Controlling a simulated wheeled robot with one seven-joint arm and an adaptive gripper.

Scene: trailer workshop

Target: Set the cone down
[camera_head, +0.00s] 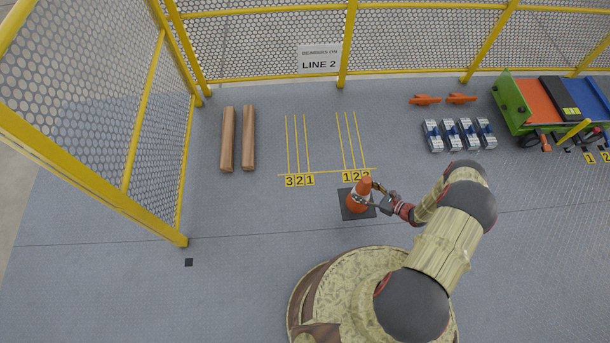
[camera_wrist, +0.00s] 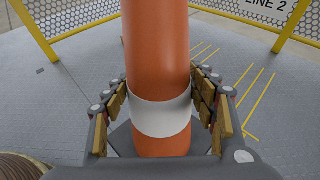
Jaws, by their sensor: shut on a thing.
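The orange cone (camera_head: 360,190) has a white band and a dark square base (camera_head: 351,211). It stands upright in the head view, just below the yellow number tiles, and its base appears at or very near the floor. My gripper (camera_head: 376,197) reaches it from the right and is shut on it. In the wrist view the cone (camera_wrist: 157,55) fills the middle, and my gripper (camera_wrist: 160,112) has its padded fingers on both sides around the white band. The underside of the base is hidden, so I cannot tell if it touches the floor.
Yellow floor lines with number tiles (camera_head: 300,181) lie behind the cone. Two wooden beams (camera_head: 238,138) lie to the left. Grey-blue units (camera_head: 459,134), orange pieces (camera_head: 442,99) and a green cart (camera_head: 512,107) are at the right. Yellow mesh fencing (camera_head: 270,45) bounds the back and left.

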